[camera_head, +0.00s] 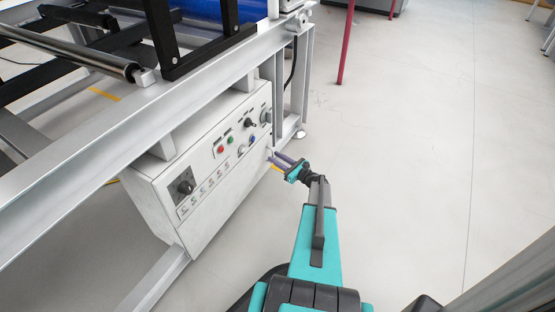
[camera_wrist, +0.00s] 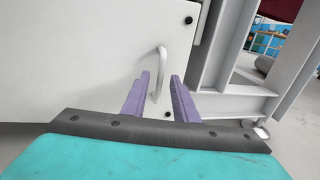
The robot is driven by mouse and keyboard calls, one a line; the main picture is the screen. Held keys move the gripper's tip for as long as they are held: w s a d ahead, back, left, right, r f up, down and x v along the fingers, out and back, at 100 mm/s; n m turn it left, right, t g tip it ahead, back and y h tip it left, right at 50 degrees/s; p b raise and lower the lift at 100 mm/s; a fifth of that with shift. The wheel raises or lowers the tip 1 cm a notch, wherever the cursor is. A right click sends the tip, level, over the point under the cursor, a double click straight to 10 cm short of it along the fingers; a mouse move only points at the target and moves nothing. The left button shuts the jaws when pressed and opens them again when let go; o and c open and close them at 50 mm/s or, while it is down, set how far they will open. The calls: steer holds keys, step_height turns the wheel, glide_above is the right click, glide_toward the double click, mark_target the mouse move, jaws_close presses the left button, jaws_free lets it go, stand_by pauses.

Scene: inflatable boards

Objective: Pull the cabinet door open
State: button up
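The cabinet (camera_head: 215,185) is a white control box under the machine frame, with knobs and coloured buttons on its front. In the wrist view its flat white door (camera_wrist: 85,60) fills the left and looks shut. A light curved bar handle (camera_wrist: 161,58) stands out from the door. My gripper (camera_wrist: 160,77) is open, its two purple fingers spread and pointing at the door. The handle's lower part shows between the fingers, closer to the left one; contact cannot be told. In the head view my gripper (camera_head: 281,160) is at the cabinet's right end, where the handle is not discernible.
Grey frame legs (camera_head: 294,85) stand just behind the cabinet's right end; they also show right of my gripper in the wrist view (camera_wrist: 215,60). A red post (camera_head: 346,45) stands farther back. The pale floor (camera_head: 410,150) to the right is clear.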

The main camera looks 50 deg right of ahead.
jaws_close()
stand_by(1.4)
